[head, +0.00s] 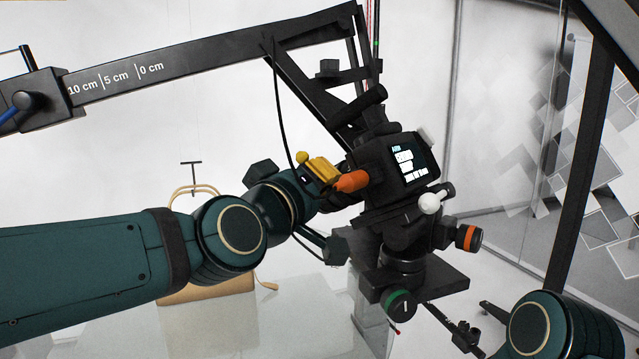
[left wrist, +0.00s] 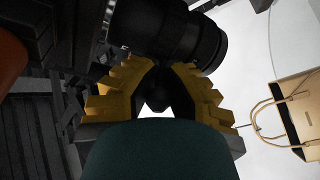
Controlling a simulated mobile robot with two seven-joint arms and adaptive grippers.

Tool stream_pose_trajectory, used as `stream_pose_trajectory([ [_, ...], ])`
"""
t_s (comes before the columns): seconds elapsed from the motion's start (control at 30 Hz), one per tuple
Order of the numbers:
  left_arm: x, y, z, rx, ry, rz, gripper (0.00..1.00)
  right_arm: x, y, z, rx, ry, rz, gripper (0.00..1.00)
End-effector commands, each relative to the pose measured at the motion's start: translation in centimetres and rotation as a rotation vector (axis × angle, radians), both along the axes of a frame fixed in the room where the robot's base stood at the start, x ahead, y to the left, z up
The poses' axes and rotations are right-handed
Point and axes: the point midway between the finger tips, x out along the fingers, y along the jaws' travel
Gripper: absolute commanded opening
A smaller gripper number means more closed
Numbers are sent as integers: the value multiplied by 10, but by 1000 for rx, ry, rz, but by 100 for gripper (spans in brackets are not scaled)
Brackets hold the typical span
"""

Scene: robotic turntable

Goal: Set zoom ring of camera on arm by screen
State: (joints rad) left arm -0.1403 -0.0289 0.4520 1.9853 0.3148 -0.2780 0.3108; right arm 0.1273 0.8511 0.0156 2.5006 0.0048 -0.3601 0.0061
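The camera (head: 375,160) sits on the arm rig at centre, with its lit text screen (head: 410,160) facing right. In the left wrist view its dark ringed lens barrel (left wrist: 170,30) crosses the top. My left gripper (head: 322,170) is at the lens side of the camera, left of the screen. In the left wrist view its yellow stepped fingers (left wrist: 157,68) slant together just below the barrel, with a small dark part between them. The barrel and shadow hide the tips, so I cannot tell whether they grip the zoom ring. My right gripper is out of view.
An orange handle (head: 351,181) is close to my left fingers. A white ball knob (head: 430,203), an orange-ringed knob (head: 468,238) and a green-ringed knob (head: 400,303) surround the mount. A scaled black beam (head: 200,60) spans above. A tan bag (head: 205,291) stands behind my left arm.

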Motion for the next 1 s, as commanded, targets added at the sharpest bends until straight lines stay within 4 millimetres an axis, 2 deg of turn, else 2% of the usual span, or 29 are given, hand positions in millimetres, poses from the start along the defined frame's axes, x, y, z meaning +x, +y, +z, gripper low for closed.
stream_pose_trajectory([
  [0.33,-4,-2,-7,-71,-80,62,0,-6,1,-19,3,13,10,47],
  [0.9,-5,-2,-6,-88,-98,78,0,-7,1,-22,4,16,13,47],
  [0.93,-5,-2,-6,-88,-98,78,18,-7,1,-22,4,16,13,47],
  [1.0,-4,-2,-6,-88,-98,78,42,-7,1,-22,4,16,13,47],
])
